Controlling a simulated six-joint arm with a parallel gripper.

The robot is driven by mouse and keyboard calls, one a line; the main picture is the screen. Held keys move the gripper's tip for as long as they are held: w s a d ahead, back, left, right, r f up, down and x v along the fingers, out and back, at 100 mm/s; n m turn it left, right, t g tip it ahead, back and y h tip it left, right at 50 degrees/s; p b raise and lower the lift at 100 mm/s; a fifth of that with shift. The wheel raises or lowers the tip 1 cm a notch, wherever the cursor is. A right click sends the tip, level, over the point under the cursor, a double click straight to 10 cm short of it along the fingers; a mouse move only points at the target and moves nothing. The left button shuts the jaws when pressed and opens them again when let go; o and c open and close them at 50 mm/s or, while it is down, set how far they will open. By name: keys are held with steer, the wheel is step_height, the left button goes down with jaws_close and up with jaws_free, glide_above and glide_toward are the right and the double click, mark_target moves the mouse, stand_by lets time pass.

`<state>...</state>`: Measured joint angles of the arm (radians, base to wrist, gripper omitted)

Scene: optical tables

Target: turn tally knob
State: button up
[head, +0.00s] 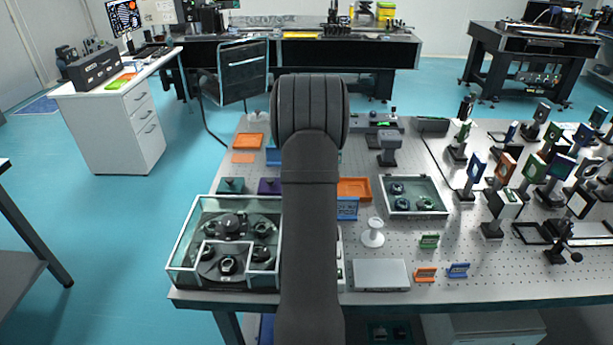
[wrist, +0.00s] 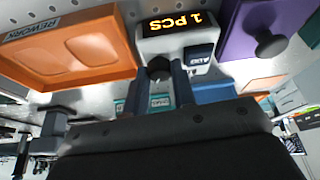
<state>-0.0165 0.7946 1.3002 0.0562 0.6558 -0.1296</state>
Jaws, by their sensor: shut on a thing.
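The tally counter (wrist: 201,36) is a pale box with a lit amber display reading "1 PCS". Its dark round tally knob (wrist: 158,65) shows below the display in the wrist view. My gripper (wrist: 159,74) has a finger on either side of the knob and is shut on it. A small dark label or button (wrist: 198,56) sits on the counter's face, right of the knob. In the head view my own arm hides the gripper, and I cannot make out the counter or knob there.
An orange REWORK tray (wrist: 75,48) lies left of the counter. A purple box with a dark round handle (wrist: 270,43) stands close on the right. In the head view, a glass-walled case (head: 177,254) and a grey flat box (head: 381,275) stand near the perforated table's (head: 490,288) front edge.

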steer(key=m, duration=0.2)
steer(key=m+h, duration=0.1)
steer(key=m, duration=0.1)
steer(key=m+h, duration=0.1)
steer(key=m, duration=0.1)
steer(key=shift+a, duration=0.25)
steer(key=m+g+h, duration=0.1)
steer(key=m, duration=0.2)
steer(key=m+h, duration=0.1)
steer(key=m, duration=0.2)
steer(key=shift+w+a+g, duration=0.1)
steer(key=shift+w+g, duration=0.05)
steer(key=shift+g, duration=0.25)
steer(key=shift+m, duration=0.3)
steer(key=o, duration=0.7)
steer(key=shift+r, duration=0.15)
steer(key=v, duration=1.7)
steer(key=shift+a, duration=0.2)
steer(key=shift+w, duration=0.1)
steer(key=x, duration=1.7)
steer(key=shift+d, duration=0.2)
